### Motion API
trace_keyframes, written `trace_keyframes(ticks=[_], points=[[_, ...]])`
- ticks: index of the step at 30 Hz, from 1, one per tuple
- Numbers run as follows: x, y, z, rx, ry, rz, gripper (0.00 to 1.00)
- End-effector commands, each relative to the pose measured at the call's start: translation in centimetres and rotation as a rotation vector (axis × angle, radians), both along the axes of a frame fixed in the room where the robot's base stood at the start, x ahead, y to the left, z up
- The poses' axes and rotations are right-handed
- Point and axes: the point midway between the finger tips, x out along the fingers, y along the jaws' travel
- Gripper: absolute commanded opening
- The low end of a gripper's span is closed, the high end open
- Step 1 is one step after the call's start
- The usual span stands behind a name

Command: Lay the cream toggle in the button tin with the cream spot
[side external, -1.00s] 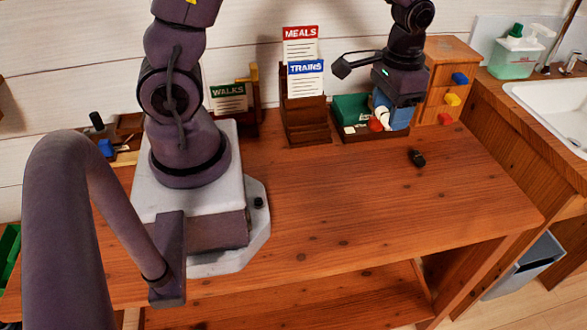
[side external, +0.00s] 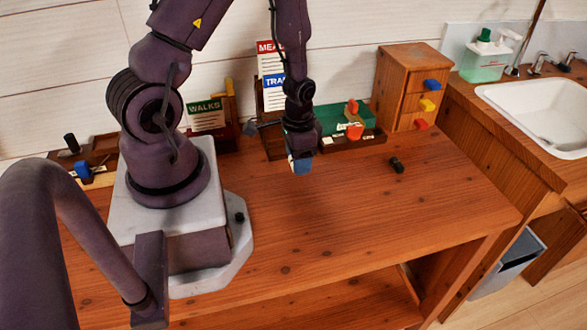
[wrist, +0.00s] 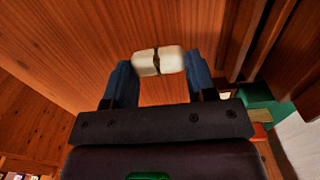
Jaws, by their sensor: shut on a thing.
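In the wrist view my gripper (wrist: 158,64) has its two blue fingers closed on the cream toggle (wrist: 147,65), a short, rounded cream piece with a dark groove round its middle. The toggle lies crosswise between the fingertips. In the side view my gripper (side external: 300,165) hangs above the tabletop, left of and in front of the dark tray. The toggle is mostly hidden by the fingers there. I cannot make out a button tin with a cream spot in either view.
A dark tray (side external: 368,143) holds a green box (side external: 331,119) and orange-red pieces. A drawer cabinet (side external: 393,88) stands right of it. A small black object (side external: 397,165) lies on the table (side external: 350,220). A card holder stands behind my gripper. The front tabletop is clear.

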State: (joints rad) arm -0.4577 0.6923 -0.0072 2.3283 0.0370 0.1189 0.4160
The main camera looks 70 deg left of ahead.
Motion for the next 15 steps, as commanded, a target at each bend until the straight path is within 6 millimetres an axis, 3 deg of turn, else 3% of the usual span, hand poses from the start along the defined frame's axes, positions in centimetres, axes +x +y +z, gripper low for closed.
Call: trace_keyframes(ticks=[6, 15], points=[[-0.1, 0.0, -2.8, -0.002, 0.004, 0.001, 0.3], [0.0, 0.0, -3.3, 0.0, 0.001, 0.001, 0.3]])
